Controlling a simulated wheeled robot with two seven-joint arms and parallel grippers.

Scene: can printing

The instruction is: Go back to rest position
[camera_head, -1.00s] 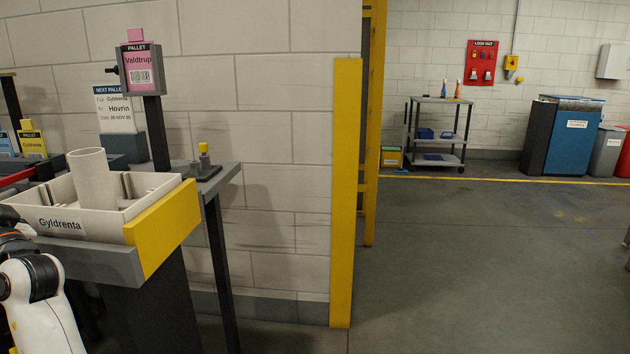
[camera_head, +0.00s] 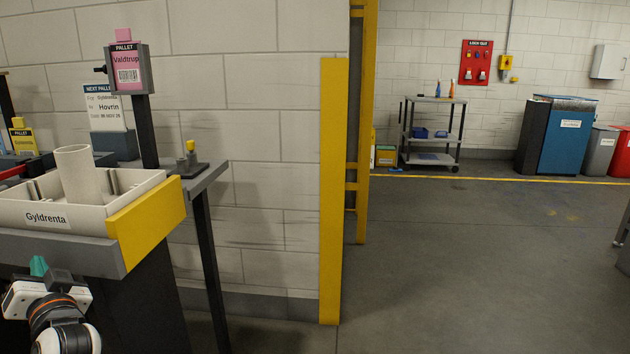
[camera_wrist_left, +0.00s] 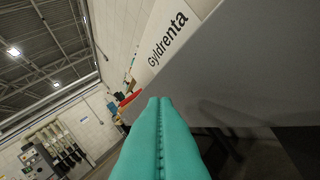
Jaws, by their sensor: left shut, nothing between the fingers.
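My left gripper (camera_head: 38,266) is at the lower left of the head view, in front of and below the front edge of the bench with the Gyldrenta tray. In the left wrist view its two teal fingers (camera_wrist_left: 160,106) lie together along their length, shut with nothing between them. The arm behind it is cut off by the picture's lower edge. My right gripper is not in view.
A cream tray (camera_head: 14,216) labelled Gyldrenta holds a pale upright cylinder (camera_head: 78,174). A yellow block (camera_head: 147,222) caps the bench's right end. A yellow post (camera_head: 333,190) stands by the wall. Open floor (camera_head: 470,260) lies to the right.

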